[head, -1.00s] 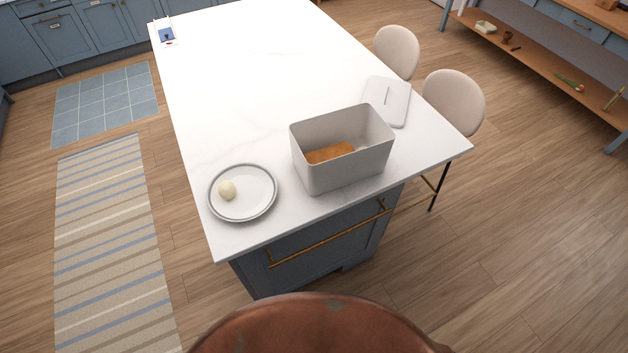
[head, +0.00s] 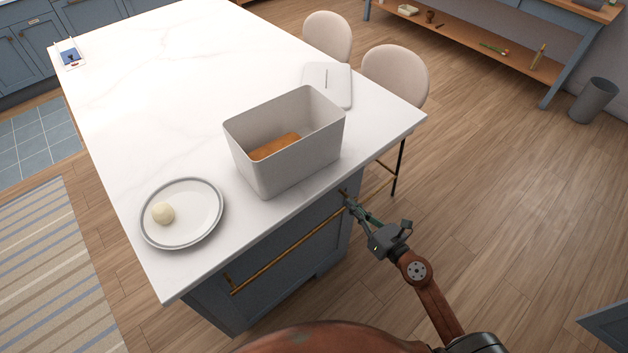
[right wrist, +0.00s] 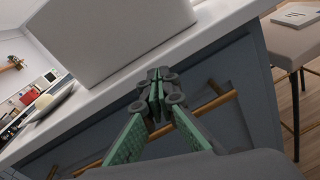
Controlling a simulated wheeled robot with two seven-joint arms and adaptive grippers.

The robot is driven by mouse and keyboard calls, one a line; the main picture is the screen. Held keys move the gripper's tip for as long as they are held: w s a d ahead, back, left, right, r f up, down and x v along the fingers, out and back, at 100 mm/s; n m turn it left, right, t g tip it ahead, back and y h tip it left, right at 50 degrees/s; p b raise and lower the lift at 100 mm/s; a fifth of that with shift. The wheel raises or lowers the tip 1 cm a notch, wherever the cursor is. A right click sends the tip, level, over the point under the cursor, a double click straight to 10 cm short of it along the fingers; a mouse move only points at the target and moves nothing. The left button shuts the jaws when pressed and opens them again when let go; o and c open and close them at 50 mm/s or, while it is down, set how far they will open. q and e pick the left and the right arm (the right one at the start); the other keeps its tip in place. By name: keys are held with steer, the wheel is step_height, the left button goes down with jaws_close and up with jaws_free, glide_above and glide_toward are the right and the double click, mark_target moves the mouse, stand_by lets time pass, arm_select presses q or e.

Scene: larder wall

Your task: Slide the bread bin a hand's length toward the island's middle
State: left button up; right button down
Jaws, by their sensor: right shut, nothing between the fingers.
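The bread bin (head: 290,158) is a grey-white open box with a brown loaf (head: 275,147) inside. It stands upright near the front edge of the white island top (head: 185,100). Its side also fills the upper part of the right wrist view (right wrist: 110,35). My right gripper (head: 348,199) is shut and empty, just off the island's front edge, below and to the right of the bin and apart from it. In the right wrist view its green fingers (right wrist: 157,88) meet in front of the blue cabinet face. My left gripper is not in view.
A plate (head: 205,228) with a pale round item (head: 163,213) stands left of the bin. A flat lid (head: 328,84) lies behind it to the right. A brass rail (head: 290,250) runs along the cabinet front. Two chairs (head: 395,75) stand at right. The island's middle is clear.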

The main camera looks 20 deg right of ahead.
step_height(320, 180, up, 3)
steer(key=s+a+n+y, duration=0.1)
steer(key=a+n, duration=0.2)
glide_toward(310, 170)
steer(key=shift+n, duration=0.4)
steer(key=x, duration=0.6)
steer(key=shift+w+a, duration=0.15)
steer(key=shift+w, duration=0.25)
